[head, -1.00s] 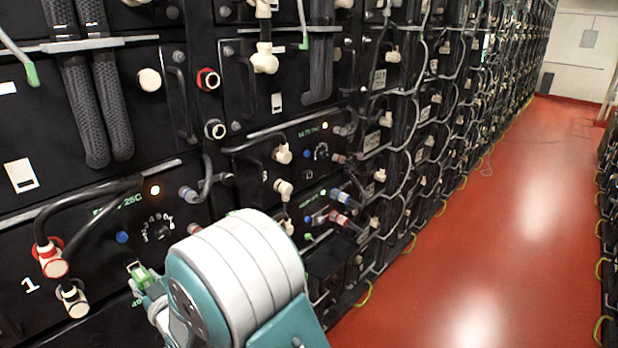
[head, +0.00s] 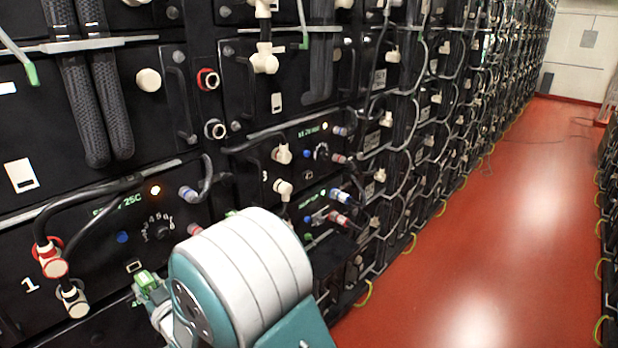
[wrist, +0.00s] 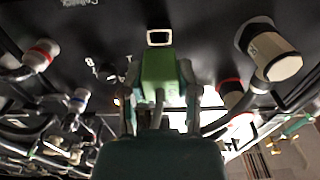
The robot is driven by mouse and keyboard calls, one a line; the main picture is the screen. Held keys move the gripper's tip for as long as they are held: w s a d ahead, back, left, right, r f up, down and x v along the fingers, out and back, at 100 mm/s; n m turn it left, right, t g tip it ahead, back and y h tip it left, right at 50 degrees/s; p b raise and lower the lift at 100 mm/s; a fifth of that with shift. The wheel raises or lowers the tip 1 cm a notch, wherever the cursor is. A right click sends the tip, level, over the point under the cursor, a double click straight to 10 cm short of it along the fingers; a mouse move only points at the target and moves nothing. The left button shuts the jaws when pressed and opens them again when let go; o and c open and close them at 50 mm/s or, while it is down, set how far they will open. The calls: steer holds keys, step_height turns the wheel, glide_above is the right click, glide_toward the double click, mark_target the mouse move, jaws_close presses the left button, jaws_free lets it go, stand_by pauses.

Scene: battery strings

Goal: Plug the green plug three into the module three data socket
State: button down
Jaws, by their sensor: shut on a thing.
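The green plug (wrist: 159,72) is held between the two fingers of my gripper (wrist: 160,80). Its grey cable runs back toward the wrist. In the wrist view a white-framed rectangular socket (wrist: 159,37) lies just ahead of the plug's front end, in line with it; any small gap in depth is hard to judge. In the head view the plug (head: 147,281) shows just below and right of the socket (head: 134,266), apart from it. My gripper (head: 150,291) is partly hidden by my arm there.
A red-ringed connector (head: 53,262) and a cream connector (head: 73,300) stand left of the socket. A blue button (head: 122,237) and a dial (head: 160,229) sit above. Thick black cables hang nearby. The red floor aisle (head: 490,230) is clear at right.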

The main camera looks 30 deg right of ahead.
steer(key=shift+v, duration=1.9)
